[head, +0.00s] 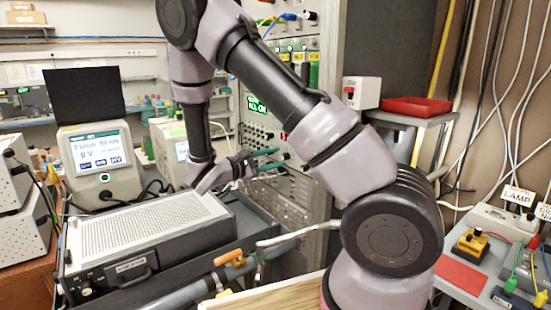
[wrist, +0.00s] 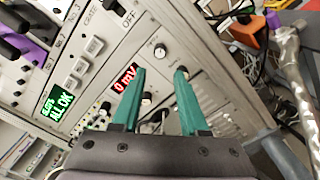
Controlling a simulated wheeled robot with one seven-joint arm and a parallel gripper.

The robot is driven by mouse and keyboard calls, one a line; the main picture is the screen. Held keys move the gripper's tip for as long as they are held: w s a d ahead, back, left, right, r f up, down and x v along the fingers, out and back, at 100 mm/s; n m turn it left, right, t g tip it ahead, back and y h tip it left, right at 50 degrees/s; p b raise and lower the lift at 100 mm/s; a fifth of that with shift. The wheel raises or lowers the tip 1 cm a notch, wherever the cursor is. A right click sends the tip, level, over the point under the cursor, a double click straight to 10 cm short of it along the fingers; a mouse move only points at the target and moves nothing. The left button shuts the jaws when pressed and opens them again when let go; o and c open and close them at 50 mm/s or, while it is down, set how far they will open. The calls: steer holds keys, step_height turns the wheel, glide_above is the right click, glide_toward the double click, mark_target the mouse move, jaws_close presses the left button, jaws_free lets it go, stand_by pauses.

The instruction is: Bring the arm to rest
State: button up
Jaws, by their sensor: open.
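My arm arches across the middle of the head view. My gripper (head: 267,159) points to the right, toward a rack of electronics panels (head: 291,142). In the wrist view its two green fingers (wrist: 159,100) stand apart with nothing between them. They are in front of a grey panel (wrist: 200,75) with knobs, white buttons, a red display (wrist: 125,79) and a green display reading "ALL OK" (wrist: 60,103). I cannot tell whether the fingertips touch the panel.
Below my gripper is a vented grey box (head: 150,225). A monitor unit (head: 99,160) stands at left. A bent metal pipe (head: 298,234) crosses below. At right are a red tray (head: 416,106), hanging cables and a bench with a lamp box (head: 500,221).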

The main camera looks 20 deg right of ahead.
steer(key=s+d+r+m+g+y, duration=0.3)
steer(key=s+m+g+y, duration=0.15)
steer(key=s, duration=0.25)
steer(key=s+d+r+m+g+y, duration=0.3)
steer(key=s+r+m+y, duration=0.1)
steer(key=s+m+y, duration=0.15)
steer(key=s+a+r+m+t+y, duration=0.2)
steer(key=s+a+r+t+y, duration=0.1)
steer(key=r, duration=0.3)
steer(key=s+a+r+m+t+y, duration=0.3)
steer(key=s+a+r+t+y, duration=0.1)
steer(key=s+r+t+y, duration=0.1)
step_height(320, 180, up, 3)
steer(key=shift+s+a+f+m+t+y, duration=0.2)
steer(key=shift+m+t+y, duration=0.1)
steer(key=shift+t+y, duration=0.3)
stand_by(0.6)
